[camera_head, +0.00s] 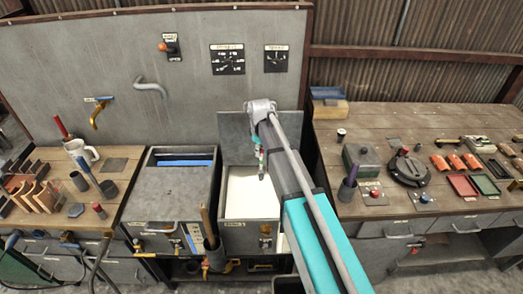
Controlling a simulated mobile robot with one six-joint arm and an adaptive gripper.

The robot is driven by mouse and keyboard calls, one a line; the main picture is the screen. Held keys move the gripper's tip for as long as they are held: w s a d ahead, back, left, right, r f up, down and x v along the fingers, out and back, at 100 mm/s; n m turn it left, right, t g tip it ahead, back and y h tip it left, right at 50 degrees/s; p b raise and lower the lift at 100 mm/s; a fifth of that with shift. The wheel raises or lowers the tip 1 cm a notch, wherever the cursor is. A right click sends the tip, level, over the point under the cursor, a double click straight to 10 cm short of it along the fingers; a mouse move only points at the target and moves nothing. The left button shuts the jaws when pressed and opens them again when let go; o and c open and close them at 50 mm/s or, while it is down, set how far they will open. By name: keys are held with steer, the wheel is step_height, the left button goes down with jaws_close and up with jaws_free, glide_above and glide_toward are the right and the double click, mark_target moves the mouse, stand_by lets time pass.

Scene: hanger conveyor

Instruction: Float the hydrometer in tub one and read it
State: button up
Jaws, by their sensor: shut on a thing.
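An open tub (250,230) stands in the middle with its grey lid raised behind it and pale, whitish contents (240,190). A closed grey tub (165,205) with a blue strip along its top stands to its left. The labels on their fronts are too small to read. My gripper (261,175) hangs from my arm over the open tub, near its right side. It is small and partly hidden by my arm. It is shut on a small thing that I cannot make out. I cannot tell whether that thing touches the contents, and I cannot identify a hydrometer.
A left bench holds a white jug (78,152), brown racks and upright cylinders. A right bench holds a dark cup with a purple rod (347,188), a round black device (408,170) and trays. A brown-handled tool (208,228) stands between the tubs. Gauges (227,60) hang behind.

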mark_target(261, 169)
steer(key=shift+f+b, duration=3.25)
steer(key=shift+f, duration=0.3)
step_height(261, 169, down, 18)
steer(key=b, duration=1.8)
steer(key=shift+r, duration=0.2)
stand_by(0.5)
steer(key=o, duration=0.9)
steer(key=shift+o, duration=1.1)
steer(key=shift+r, duration=0.1)
